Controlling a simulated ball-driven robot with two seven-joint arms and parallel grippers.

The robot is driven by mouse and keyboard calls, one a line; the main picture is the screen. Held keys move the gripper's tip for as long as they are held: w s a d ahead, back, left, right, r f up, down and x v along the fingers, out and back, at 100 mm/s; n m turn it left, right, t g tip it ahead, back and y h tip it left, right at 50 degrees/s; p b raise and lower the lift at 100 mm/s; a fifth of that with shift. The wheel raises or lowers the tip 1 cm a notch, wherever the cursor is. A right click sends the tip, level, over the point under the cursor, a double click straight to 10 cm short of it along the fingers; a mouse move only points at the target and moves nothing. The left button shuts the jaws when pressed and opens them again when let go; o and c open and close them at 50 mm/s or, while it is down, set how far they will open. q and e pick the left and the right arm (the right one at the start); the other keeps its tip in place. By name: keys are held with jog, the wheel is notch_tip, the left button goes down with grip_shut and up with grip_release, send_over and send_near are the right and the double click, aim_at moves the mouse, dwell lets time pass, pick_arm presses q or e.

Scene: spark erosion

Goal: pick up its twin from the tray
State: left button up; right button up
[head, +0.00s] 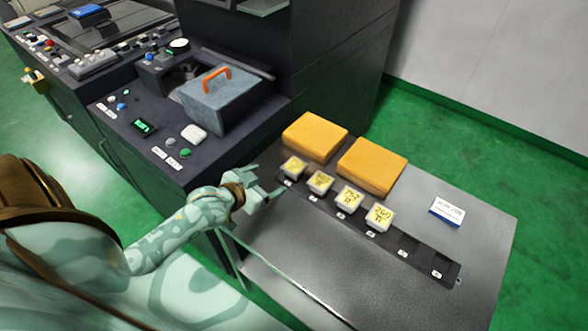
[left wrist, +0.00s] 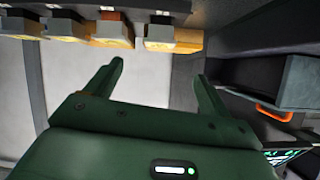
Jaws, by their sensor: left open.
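A dark slotted tray (head: 424,247) lies along the grey table. Several small white blocks with yellow labelled tops sit in a row in its slots: the leftmost block (head: 293,167), a second block (head: 319,181), a third block (head: 348,196) and the rightmost block (head: 380,216). The last label looks like 260; the others are hard to read. The slots at the right end are empty. My left gripper (head: 268,184) is open and empty, just left of the leftmost block. In the left wrist view the blocks (left wrist: 172,38) show along the top, beyond my open fingers (left wrist: 160,72). My right gripper is not in view.
Two orange-yellow slabs (head: 315,136) (head: 372,166) lie behind the tray. A white and blue card box (head: 447,211) sits at the right. A dark machine with buttons and a grey box with an orange handle (head: 220,98) stands at the left. The table's front is clear.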

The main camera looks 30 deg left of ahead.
aim_at(293, 166)
pick_arm(q)
jog(key=shift+n, duration=0.8)
jog(key=b+x, duration=0.3)
jog(key=x, duration=0.7)
jog(key=shift+d, duration=0.15)
jog(key=shift+w+f+b, duration=0.2)
jog(key=shift+w+b, duration=0.25)
jog(key=shift+w, duration=0.2)
jog(key=b+x, duration=0.2)
jog(key=x, duration=0.3)
jog(key=shift+f, duration=0.2)
jog(key=shift+r, duration=0.15)
jog(key=c, duration=1.3)
